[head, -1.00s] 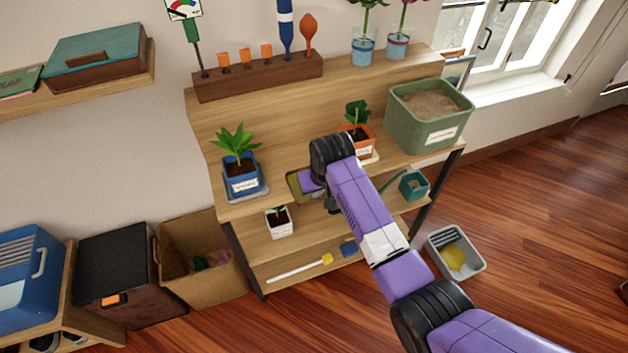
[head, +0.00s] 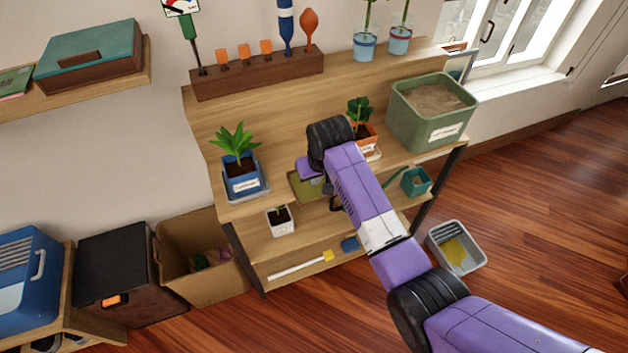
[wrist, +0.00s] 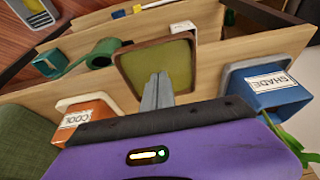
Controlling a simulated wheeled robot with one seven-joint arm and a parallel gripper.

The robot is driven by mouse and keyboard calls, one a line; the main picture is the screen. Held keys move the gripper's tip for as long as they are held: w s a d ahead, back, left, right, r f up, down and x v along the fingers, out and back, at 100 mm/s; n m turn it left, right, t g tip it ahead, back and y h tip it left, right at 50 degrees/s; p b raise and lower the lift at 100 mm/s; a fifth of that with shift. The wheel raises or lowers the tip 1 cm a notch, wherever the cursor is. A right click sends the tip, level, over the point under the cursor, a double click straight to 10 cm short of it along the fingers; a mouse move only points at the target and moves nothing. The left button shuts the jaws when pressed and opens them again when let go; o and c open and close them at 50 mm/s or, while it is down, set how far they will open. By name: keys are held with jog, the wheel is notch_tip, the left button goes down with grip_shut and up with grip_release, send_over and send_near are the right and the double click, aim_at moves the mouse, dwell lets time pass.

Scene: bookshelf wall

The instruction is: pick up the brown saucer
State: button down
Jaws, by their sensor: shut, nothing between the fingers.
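The brown saucer (wrist: 181,58) is a square dish with a brown rim and an olive-green inside. It lies on the wooden bench top between the blue and orange pots. It also shows in the head view (head: 303,190), partly covered by my arm. My gripper (wrist: 160,78) is shut and empty, pointing down over the saucer. In the wrist view its grey fingers overlap the saucer's near part. I cannot tell whether the fingertips touch it.
The blue pot (head: 241,182) stands left of the saucer, and the orange pot (head: 367,143) stands right of it. A green sand bin (head: 430,130) is farther right. A teal pot (head: 416,182), a green watering can (wrist: 103,52) and a small white pot (head: 281,225) are nearby.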

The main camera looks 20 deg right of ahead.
aim_at(300, 207)
jog(key=v, duration=0.7)
jog(key=c, duration=1.8)
grip_release()
jog(key=shift+a+r+b, duration=0.1)
jog(key=shift+r+b, duration=0.05)
jog(key=shift+b, duration=0.2)
jog(key=shift+c, duration=0.2)
jog(key=o, duration=0.6)
jog(key=s+a+f+b, duration=0.2)
jog(key=f, duration=0.3)
jog(key=s+a+f+n+g+b, duration=0.1)
jog(key=s+a+f+b, duration=0.1)
jog(key=a+f, duration=0.1)
jog(key=shift+s+a+f+b, duration=0.25)
jog(key=shift+s+f+b, duration=0.05)
jog(key=shift+f, duration=0.6)
jog(key=s+f+n+t+h+b, duration=0.1)
jog(key=s+f+n+h+b, duration=0.1)
jog(key=s+f+h+b, duration=0.3)
jog(key=f+n+t+b, duration=0.1)
jog(key=f+t+b, duration=0.1)
jog(key=f, duration=0.5)
jog(key=w+a+r+n+t+h+b, duration=0.1)
jog(key=a+r+n+t+h+b, duration=0.2)
jog(key=r+n+t, duration=0.7)
jog(key=shift+m+t+y, duration=0.3)
jog(key=shift+y, duration=0.2)
jog(key=shift+x, duration=3.9)
